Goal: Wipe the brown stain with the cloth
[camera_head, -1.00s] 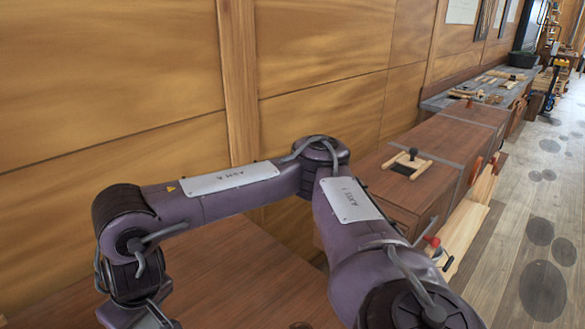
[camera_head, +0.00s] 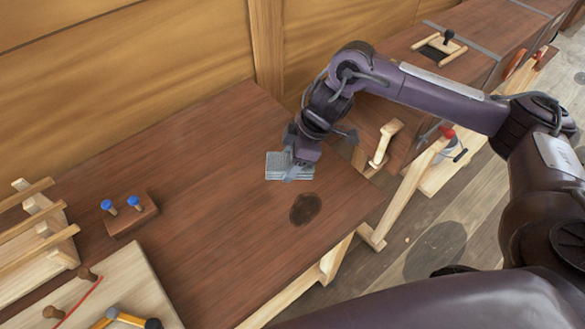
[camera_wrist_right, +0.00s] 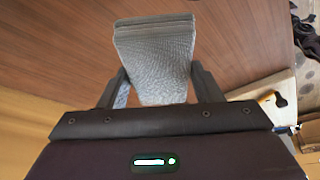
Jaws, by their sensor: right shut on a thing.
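A folded grey cloth (camera_head: 283,166) is at the right part of the brown wooden table (camera_head: 215,195). My right gripper (camera_head: 297,172) is shut on the cloth; in the right wrist view the cloth (camera_wrist_right: 155,55) sticks out from between the two fingers. Whether the cloth touches the tabletop is hard to tell. The dark brown stain (camera_head: 305,209) is on the table, a little below and to the right of the cloth in the head view, apart from it. The left gripper is not in view.
A wooden block with two blue-topped pegs (camera_head: 130,216) stands on the left of the table. A wooden rack (camera_head: 38,226) and a pale board with tools (camera_head: 105,290) are at the lower left. The table's right edge drops to the floor.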

